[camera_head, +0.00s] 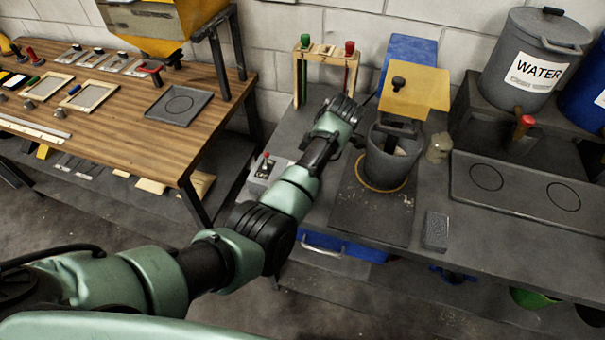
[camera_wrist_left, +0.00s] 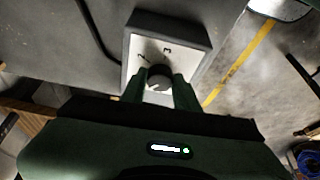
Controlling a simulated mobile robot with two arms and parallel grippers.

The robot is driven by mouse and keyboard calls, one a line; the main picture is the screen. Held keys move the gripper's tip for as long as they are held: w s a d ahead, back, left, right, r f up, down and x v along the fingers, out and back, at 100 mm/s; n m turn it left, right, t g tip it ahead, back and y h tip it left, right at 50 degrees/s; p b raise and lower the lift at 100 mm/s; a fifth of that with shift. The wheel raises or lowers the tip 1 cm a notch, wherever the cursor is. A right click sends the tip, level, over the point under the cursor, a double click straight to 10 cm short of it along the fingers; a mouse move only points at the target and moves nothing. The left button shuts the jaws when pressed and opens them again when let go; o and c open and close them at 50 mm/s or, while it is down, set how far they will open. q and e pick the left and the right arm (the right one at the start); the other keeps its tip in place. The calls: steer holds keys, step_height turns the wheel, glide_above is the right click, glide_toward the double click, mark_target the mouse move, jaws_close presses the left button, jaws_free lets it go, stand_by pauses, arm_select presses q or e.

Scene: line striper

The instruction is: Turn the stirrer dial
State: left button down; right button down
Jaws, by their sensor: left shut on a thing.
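The stirrer dial (camera_wrist_left: 158,76) is a small dark round knob on the white face of a grey box (camera_wrist_left: 190,40) in the left wrist view. Dark marks are printed on the white face around the knob. My left gripper (camera_wrist_left: 161,86) has its two green fingers closed on either side of the dial, holding it. In the head view my left arm reaches over the grey bench, and I cannot make out its fingertips or the dial there. A dark pot (camera_head: 388,165) stands on the bench right of my arm. My right gripper is not in view.
A small grey box with a red-tipped lever (camera_head: 266,168) sits by the bench's left edge. A wooden table (camera_head: 130,130) stands left, beyond a floor gap.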

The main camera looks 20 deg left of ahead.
arm_select(q)
steer(key=n+b, duration=0.1)
steer(key=n+g+b, duration=0.1)
steer(key=n+b, duration=0.1)
steer(key=n+g+b, duration=0.1)
steer(key=n+b, duration=0.1)
steer(key=shift+w+a+f+h, duration=0.1)
steer(key=shift+w+f+h, duration=0.05)
steer(key=shift+w+h, duration=0.15)
steer(key=shift+a+n+g+h+b, duration=0.1)
steer(key=shift+n+g+h+b, duration=0.3)
steer(key=shift+n+b, duration=1)
steer(key=shift+r, duration=0.2)
steer(key=c, duration=1.1)
jaws_free()
steer(key=shift+o, duration=0.2)
steer(key=v, duration=0.7)
steer(key=shift+r, duration=0.35)
steer(key=shift+w, duration=0.1)
